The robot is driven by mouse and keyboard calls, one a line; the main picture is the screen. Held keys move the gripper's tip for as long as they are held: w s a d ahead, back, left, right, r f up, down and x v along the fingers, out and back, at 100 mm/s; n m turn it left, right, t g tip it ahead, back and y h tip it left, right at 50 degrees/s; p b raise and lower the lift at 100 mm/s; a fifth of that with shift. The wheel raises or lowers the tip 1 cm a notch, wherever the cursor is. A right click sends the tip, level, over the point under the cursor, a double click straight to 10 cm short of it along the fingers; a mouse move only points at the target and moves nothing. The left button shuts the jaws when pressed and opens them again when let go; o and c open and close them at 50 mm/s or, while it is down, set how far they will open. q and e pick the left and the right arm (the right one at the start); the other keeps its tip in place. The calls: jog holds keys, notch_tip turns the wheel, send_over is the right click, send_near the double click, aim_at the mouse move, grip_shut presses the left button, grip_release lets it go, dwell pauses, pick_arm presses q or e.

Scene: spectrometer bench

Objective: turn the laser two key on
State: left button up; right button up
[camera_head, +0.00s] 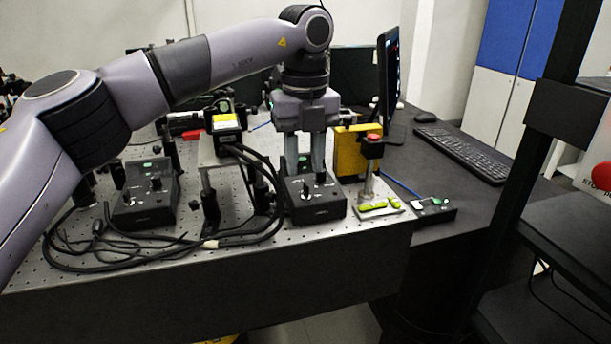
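My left gripper (305,172) points straight down over the right-hand black control box (318,210). Its two grey fingers are apart, with a gap between them, and the tips are close above or at the box's top. I cannot tell whether they touch it. Small dark knobs or a key (306,191) stand up from this box near the fingertips; the fingers hide part of its top. A similar black control box (146,208) with small knobs sits on the left of the bench. No readable label shows which box belongs to laser two. My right gripper is out of view.
Loose black cables (110,250) lie across the perforated optical bench (225,262). A yellow block (349,152) and a post with a red top (371,150) stand right of the gripper. A keyboard (462,152) and a monitor (388,75) are farther right.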

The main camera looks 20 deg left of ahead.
aim_at(305, 182)
pick_arm(q)
jog(key=shift+f, duration=1.6)
grip_shut()
